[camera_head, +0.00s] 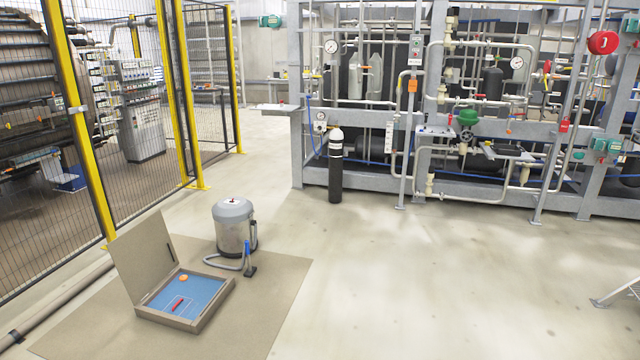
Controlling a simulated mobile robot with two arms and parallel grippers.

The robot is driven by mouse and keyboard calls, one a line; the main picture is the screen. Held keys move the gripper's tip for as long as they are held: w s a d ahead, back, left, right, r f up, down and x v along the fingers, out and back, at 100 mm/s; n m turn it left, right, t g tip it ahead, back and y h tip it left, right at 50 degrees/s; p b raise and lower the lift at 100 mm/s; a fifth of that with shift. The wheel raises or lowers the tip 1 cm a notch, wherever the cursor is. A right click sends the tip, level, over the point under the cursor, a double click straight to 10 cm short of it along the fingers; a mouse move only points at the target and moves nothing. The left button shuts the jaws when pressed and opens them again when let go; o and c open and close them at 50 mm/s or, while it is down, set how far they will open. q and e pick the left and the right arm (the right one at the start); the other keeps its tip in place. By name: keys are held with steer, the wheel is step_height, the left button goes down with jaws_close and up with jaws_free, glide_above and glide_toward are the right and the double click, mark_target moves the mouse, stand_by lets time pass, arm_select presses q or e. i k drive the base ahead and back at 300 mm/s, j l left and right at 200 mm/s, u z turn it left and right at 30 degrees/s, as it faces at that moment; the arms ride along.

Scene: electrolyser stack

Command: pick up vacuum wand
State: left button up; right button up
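A canister vacuum (235,230) with a grey lid and metallic body stands on a beige mat (275,295) at the lower left. A grey hose loops out from it. The vacuum wand (250,258), with a blue upper part and a dark lower end, is beside the canister on its right front. From here I cannot tell whether it rests on the floor or hangs in a holder. Neither of my grippers shows in the head view.
An open case (185,322) with a blue interior lies on the mat, left of the vacuum. Yellow-posted mesh fencing (85,150) runs along the left. A black gas cylinder (335,175) stands before the pipework frame. The floor (440,280) at centre right is clear.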

mark_target(249, 272)
steer(key=i, duration=2.7)
